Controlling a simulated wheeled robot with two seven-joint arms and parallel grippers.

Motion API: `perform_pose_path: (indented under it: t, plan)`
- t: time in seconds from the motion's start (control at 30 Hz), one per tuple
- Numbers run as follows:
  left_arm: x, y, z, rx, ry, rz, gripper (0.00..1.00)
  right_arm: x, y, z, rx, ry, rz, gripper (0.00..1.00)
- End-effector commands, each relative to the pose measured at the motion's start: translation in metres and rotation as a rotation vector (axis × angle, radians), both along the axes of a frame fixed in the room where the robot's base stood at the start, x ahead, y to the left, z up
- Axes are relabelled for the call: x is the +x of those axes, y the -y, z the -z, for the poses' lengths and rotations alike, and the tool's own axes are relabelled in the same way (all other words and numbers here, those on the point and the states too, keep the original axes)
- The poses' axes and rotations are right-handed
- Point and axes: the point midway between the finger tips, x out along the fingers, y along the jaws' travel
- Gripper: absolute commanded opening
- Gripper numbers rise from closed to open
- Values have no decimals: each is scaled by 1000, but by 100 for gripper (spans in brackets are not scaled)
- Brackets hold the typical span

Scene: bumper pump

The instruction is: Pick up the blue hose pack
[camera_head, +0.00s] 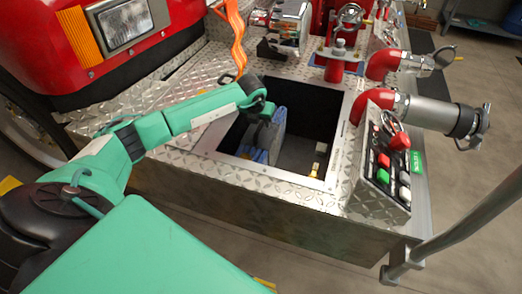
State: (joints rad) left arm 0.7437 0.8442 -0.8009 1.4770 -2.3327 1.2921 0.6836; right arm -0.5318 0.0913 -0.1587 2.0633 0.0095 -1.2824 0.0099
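The blue hose pack (278,132) stands inside the open bumper compartment, toward its left side. It shows as a grey-blue upright piece, with a bluer part (258,155) low down near the compartment's left wall. My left gripper (262,116) points down at the compartment opening, right at the upper left of the pack. Its dark fingers overlap the pack in the picture, and I cannot tell whether they touch it or how far apart they are. My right gripper is not in view.
The compartment has a metal rim (270,179) around it, in a diamond-plate bumper deck. A control box (383,165) with coloured buttons and red pipe fittings (375,102) stand to the right. An orange strap (236,38) hangs behind my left gripper. A grey handrail (470,222) crosses lower right.

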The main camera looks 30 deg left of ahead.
Motion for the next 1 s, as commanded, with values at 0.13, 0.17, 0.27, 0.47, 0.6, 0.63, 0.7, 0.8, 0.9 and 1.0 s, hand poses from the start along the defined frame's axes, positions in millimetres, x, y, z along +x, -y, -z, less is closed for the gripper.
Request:
perform_pose_path:
  t: [0.13,0.17,0.27,0.47,0.6,0.63,0.7,0.8,0.9,1.0]
  plan:
    - [7,-2,22,-2,-1,-1,40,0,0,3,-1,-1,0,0]
    - [9,-2,26,-2,-1,-1,40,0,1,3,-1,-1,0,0]
    - [12,-3,32,-1,0,-1,40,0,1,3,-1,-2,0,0]
    - [12,-3,34,-1,1,0,40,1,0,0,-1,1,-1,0]
    - [12,-3,34,-1,1,0,22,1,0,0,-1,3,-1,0]
    - [12,-3,34,-1,1,0,16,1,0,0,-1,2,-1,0]
    - [12,-3,34,-1,0,0,2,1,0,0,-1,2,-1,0]
    - [12,-3,34,-1,0,0,0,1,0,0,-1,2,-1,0]
    - [12,-3,34,-1,0,0,0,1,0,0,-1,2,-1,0]
    - [12,-3,34,-1,0,-1,0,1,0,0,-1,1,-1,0]
